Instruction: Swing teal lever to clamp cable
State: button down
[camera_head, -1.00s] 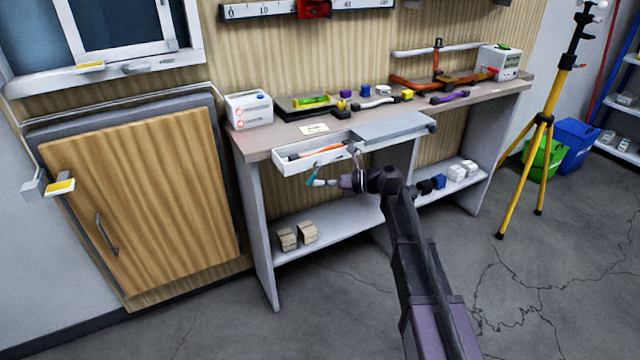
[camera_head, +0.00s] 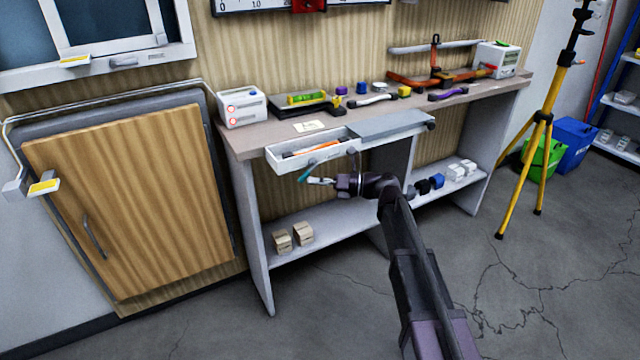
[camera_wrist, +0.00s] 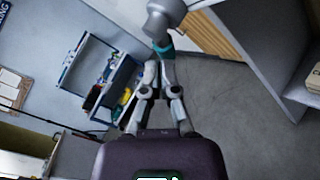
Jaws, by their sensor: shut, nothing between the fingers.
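A small teal lever (camera_head: 306,173) hangs just below the front of the open drawer in the head view. In the wrist view its teal part (camera_wrist: 164,50) shows at the lower end of a grey rounded body (camera_wrist: 165,18), right beyond my fingertips. My gripper (camera_head: 316,181) is shut and empty, close under and right of the teal lever. In the wrist view my gripper (camera_wrist: 160,65) has its tips together near the teal part; I cannot tell whether they touch it. I cannot make out the cable to be clamped.
The open drawer (camera_head: 283,163) juts from the workbench (camera_head: 245,145) above my gripper. Below is a shelf (camera_head: 345,217) with wooden blocks (camera_head: 292,237). A wooden cabinet door (camera_head: 130,200) stands left, a yellow tripod (camera_head: 541,150) right. The floor in front is clear.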

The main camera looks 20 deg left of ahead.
jog(key=shift+s+a+r, duration=0.2)
jog(key=shift+s+a, duration=0.1)
dwell(1.9)
jog(key=s+f+b+v, duration=0.1)
jog(key=s+v, duration=0.1)
jog(key=v, duration=1.1)
jog(key=shift+d+f, duration=0.25)
jog(key=shift+d, duration=0.05)
dwell(0.4)
